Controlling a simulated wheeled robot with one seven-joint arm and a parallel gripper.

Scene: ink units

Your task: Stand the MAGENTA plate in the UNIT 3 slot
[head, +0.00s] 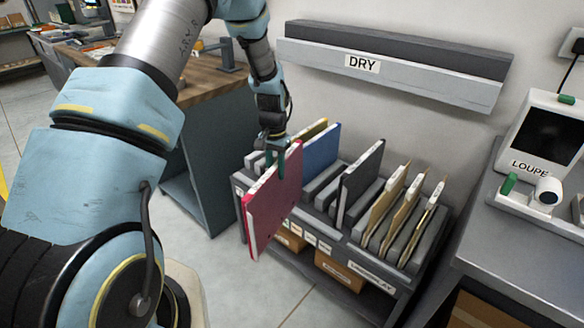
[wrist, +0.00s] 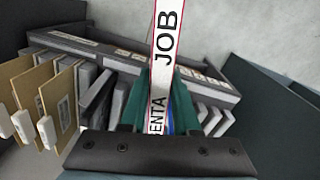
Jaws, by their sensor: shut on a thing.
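The magenta plate (head: 276,198) hangs from my gripper (head: 277,150), which is shut on its upper edge. The plate is tilted and sits at the left front of the slotted rack (head: 350,243), hiding part of the rack's left end. In the wrist view its white edge label (wrist: 164,60), reading JOB and ENTA, runs up between the teal fingers of my gripper (wrist: 165,110). The rack's slot labels (head: 310,239) are too small to read, so I cannot tell which slot is UNIT 3.
A blue plate (head: 321,150), a yellow-edged plate (head: 314,128) and a black plate (head: 361,178) stand in the rack. Several tan folders (head: 391,208) fill its right end. A DRY shelf (head: 420,75) is on the wall above. A LOUPE device (head: 535,150) stands on the right bench.

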